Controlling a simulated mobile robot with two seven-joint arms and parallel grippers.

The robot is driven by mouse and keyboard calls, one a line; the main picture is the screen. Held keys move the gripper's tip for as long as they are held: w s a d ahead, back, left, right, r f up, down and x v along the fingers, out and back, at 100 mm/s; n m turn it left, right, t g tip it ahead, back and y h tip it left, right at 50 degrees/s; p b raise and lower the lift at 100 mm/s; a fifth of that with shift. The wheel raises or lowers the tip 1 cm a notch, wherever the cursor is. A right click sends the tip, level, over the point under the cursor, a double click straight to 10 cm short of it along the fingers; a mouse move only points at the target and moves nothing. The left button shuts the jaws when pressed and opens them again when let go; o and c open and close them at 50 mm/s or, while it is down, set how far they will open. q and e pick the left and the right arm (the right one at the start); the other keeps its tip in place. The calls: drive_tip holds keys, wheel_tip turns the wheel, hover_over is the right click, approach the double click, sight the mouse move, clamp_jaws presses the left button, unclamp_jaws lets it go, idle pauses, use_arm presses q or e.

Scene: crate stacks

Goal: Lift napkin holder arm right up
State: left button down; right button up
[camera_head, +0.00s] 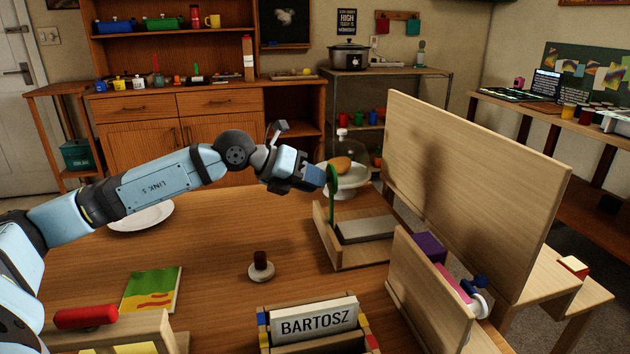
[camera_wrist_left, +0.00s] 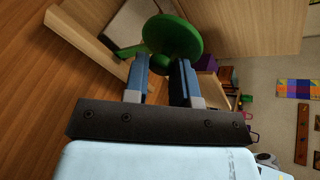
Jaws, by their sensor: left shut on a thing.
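The napkin holder (camera_head: 368,256) is a wooden tray with a pale flat stack, seemingly napkins (camera_head: 365,230), at the right of the table. Its green arm (camera_head: 332,198) stands at the holder's left side in the head view. In the left wrist view, the arm shows a round green disc (camera_wrist_left: 172,36) and a thin bar running left toward a wooden edge (camera_wrist_left: 88,38). My left gripper (camera_head: 325,178) is shut on the green arm near its upper end, and its fingers hide part of it. My right gripper is not in view.
A tall wooden panel (camera_head: 470,170) rises right of the holder. A glass-domed cake stand (camera_head: 345,185) is behind it. A round-based stamp-like item (camera_head: 261,268) and a BARTOSZ nameplate (camera_head: 315,322) stand nearer. A white plate (camera_head: 142,217) lies left. The table's middle is mostly clear.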

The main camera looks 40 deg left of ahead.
use_arm(q)
drive_tip(key=shift+s+a+f, duration=0.1)
drive_tip(key=shift+s+f, duration=0.05)
drive_tip(key=shift+f, duration=0.4)
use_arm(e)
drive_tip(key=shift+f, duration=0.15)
use_arm(q)
drive_tip(key=c, duration=1.2)
unclamp_jaws()
drive_tip(key=shift+o, duration=1.3)
drive_tip(key=shift+w+a+f, duration=0.1)
drive_tip(key=shift+w, duration=0.1)
use_arm(e)
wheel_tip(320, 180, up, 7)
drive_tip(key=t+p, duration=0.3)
drive_tip(key=p, duration=0.2)
use_arm(q)
wheel_tip(320, 180, up, 20)
drive_tip(key=p, duration=0.2)
drive_tip(key=shift+r, duration=0.2)
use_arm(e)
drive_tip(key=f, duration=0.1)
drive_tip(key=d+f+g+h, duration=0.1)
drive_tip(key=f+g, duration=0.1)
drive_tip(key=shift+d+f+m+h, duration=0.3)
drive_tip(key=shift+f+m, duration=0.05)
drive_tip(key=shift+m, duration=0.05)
